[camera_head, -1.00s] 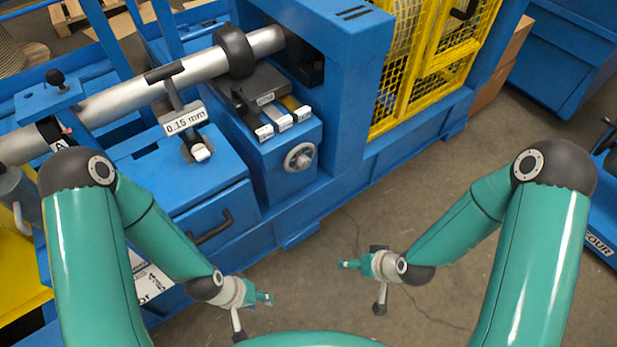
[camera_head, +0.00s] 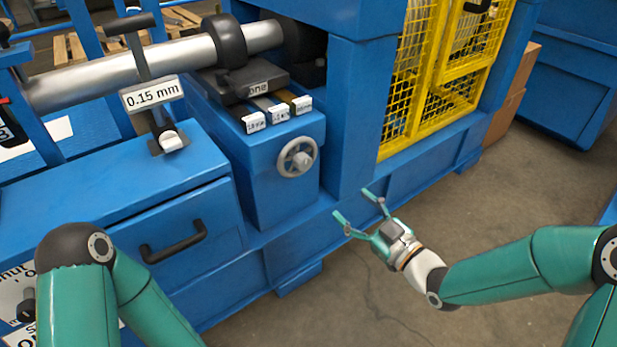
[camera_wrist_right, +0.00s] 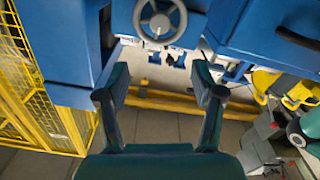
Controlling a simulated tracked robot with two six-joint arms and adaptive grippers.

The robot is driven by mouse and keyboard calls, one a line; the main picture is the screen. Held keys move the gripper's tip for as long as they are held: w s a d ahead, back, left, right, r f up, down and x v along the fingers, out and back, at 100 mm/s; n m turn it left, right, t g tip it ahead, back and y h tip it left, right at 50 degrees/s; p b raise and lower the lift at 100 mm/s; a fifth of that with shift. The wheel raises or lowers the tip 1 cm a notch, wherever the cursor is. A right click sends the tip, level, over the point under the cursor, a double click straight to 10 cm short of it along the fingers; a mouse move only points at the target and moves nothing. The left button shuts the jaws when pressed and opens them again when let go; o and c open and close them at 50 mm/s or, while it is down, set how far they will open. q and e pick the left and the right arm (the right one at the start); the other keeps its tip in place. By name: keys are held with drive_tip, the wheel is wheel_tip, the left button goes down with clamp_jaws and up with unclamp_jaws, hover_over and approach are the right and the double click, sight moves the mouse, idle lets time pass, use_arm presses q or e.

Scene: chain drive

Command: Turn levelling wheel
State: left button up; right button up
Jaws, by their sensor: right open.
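The levelling wheel (camera_head: 297,157) is a small grey handwheel with spokes on the front of a blue block. It also shows at the top of the right wrist view (camera_wrist_right: 160,20). My right gripper (camera_head: 357,207) is open and empty, in front of the blue machine, below and to the right of the wheel and apart from it. In the right wrist view its two fingers (camera_wrist_right: 160,92) are spread, with the wheel beyond and above their tips. My left gripper is not in view; only part of the left arm shows at the lower left.
Above the wheel lie labelled blocks (camera_head: 277,112). A silver shaft (camera_head: 130,75) with a 0.15 mm sign (camera_head: 151,94) runs behind. A black drawer handle (camera_head: 174,241) sticks out at left. A yellow mesh guard (camera_head: 430,80) stands at right. The floor (camera_head: 480,225) at right is open.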

sight(306, 165)
drive_tip(key=b+x, duration=0.2)
drive_tip(key=x, duration=1.4)
drive_tip(key=shift+w+a, duration=0.1)
drive_tip(key=shift+w, duration=0.1)
drive_tip(key=shift+c, duration=0.3)
drive_tip(key=c, duration=1.1)
